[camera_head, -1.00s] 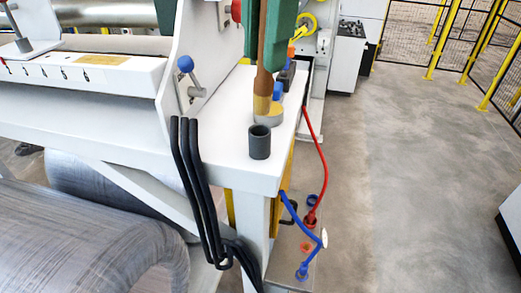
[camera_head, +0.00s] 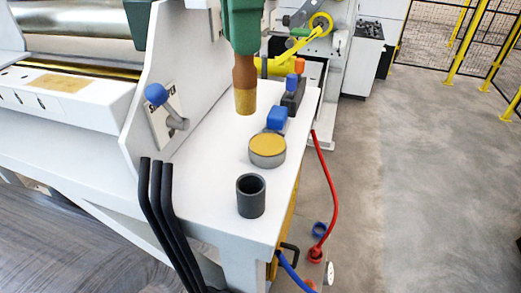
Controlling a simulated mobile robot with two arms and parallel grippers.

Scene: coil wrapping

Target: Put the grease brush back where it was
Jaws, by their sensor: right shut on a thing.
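My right gripper (camera_head: 242,42) comes down from the top of the view and is shut on the grease brush (camera_head: 245,88). The brush has a brown handle and tan bristles and hangs upright, bristles down, over the white bench top. A round tin with a yellowish top (camera_head: 267,147) stands below and right of the bristles, apart from them in the picture. An open, empty-looking dark grey cup (camera_head: 251,196) stands nearer the front of the bench. A dark green piece at the top left, seemingly my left gripper (camera_head: 140,20), is cut off by the picture edge.
A blue block (camera_head: 277,118) and a dark block (camera_head: 293,98) stand behind the tin. An upright white plate (camera_head: 165,75) with a blue-knobbed lever (camera_head: 157,95) borders the bench top (camera_head: 215,165) on the left.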

